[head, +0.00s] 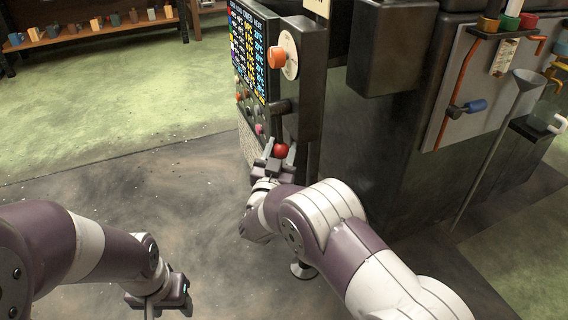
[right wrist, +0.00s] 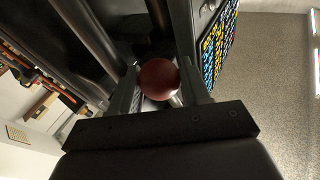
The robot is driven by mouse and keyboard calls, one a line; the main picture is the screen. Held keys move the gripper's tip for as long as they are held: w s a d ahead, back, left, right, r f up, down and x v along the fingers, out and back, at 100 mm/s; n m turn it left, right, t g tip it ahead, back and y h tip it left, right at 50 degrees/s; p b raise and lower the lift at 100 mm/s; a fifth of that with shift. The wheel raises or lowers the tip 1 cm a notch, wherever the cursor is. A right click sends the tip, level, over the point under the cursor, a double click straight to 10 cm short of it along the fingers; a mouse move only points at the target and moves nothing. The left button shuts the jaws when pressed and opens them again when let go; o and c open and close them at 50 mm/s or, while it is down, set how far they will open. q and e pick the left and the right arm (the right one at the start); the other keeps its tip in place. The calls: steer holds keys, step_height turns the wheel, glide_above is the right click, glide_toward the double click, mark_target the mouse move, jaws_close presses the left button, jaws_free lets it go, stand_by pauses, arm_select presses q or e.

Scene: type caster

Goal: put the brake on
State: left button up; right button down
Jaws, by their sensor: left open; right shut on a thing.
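A red ball knob (head: 281,151), likely the brake lever's end, sits low on the front of the dark machine, below the display panel. My right gripper (head: 276,157) is shut on this knob. In the right wrist view the knob (right wrist: 158,79) lies between the two fingers (right wrist: 160,85), with a pale shaft just visible beside it. The rest of the lever is hidden behind the gripper. My left gripper (head: 165,300) is open and empty over the floor at the lower left, away from the machine.
The panel has a lit display (head: 248,50), an orange knob on a pale dial (head: 277,57) and several small knobs. Floor at left is clear.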

steer(key=w+m+b, duration=0.1)
steer(key=b, duration=0.1)
steer(key=w+f+m+t+h+b, duration=0.1)
steer(key=b, duration=0.1)
steer(key=shift+w+a+t+h, duration=0.15)
steer(key=shift+a+t+h, duration=0.15)
steer(key=shift+a, duration=0.1)
steer(key=shift+w+a+r+m+t+h+b, duration=0.2)
steer(key=shift+w+r+m+t+h+b, duration=0.35)
steer(key=shift+m+b, duration=0.45)
steer(key=c, duration=0.6)
jaws_free()
